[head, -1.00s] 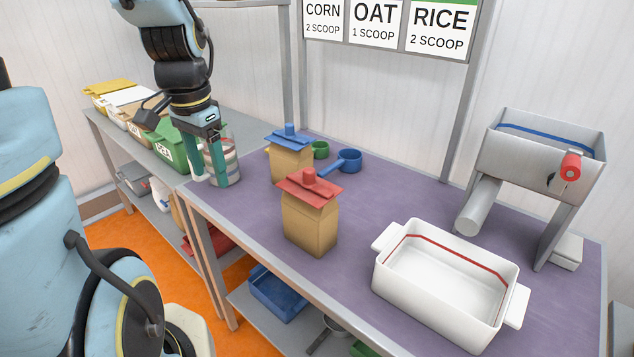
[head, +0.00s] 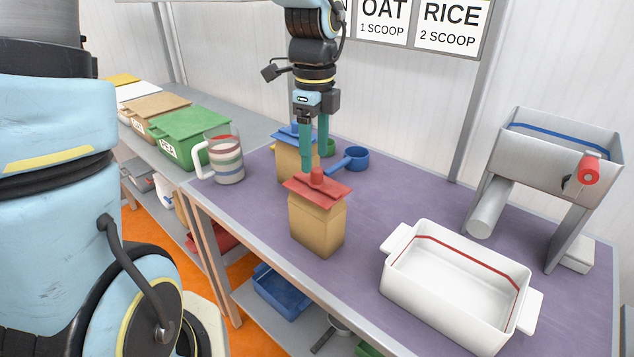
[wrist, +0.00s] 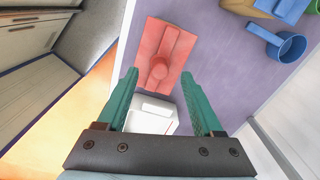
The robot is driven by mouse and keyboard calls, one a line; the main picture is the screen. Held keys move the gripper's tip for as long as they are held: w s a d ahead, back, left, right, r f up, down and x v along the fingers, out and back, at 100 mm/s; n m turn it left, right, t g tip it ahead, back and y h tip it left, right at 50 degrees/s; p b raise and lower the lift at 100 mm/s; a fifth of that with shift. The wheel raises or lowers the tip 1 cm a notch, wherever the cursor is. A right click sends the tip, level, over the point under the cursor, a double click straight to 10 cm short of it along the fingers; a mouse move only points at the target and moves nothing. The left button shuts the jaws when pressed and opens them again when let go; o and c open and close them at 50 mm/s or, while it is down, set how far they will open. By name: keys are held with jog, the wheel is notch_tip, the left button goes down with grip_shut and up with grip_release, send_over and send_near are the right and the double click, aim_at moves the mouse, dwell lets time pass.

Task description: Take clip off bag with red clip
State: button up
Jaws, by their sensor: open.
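The red clip (head: 317,186) sits on top of a brown paper bag (head: 318,226) that stands upright near the table's front edge. In the wrist view the red clip (wrist: 162,56) shows from above, with its round knob, just beyond my fingertips; the bag is hidden under it there. My gripper (head: 315,150) points down above and slightly behind the red clip in the head view. Its green fingers are apart and empty, and they also show in the wrist view (wrist: 160,85). I cannot tell whether a fingertip touches the clip.
A second bag (head: 290,160) with a blue clip stands close behind, partly hidden by my fingers. A blue scoop (head: 354,158) lies right of it. A striped pitcher (head: 227,160) stands left, a white tub (head: 452,300) at right front, a grey machine (head: 545,150) beyond.

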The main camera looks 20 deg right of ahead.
aim_at(316, 168)
notch_tip(316, 168, down, 5)
jog(key=shift+d+f+p, duration=0.1)
jog(key=shift+p, duration=0.55)
grip_shut()
dwell(0.4)
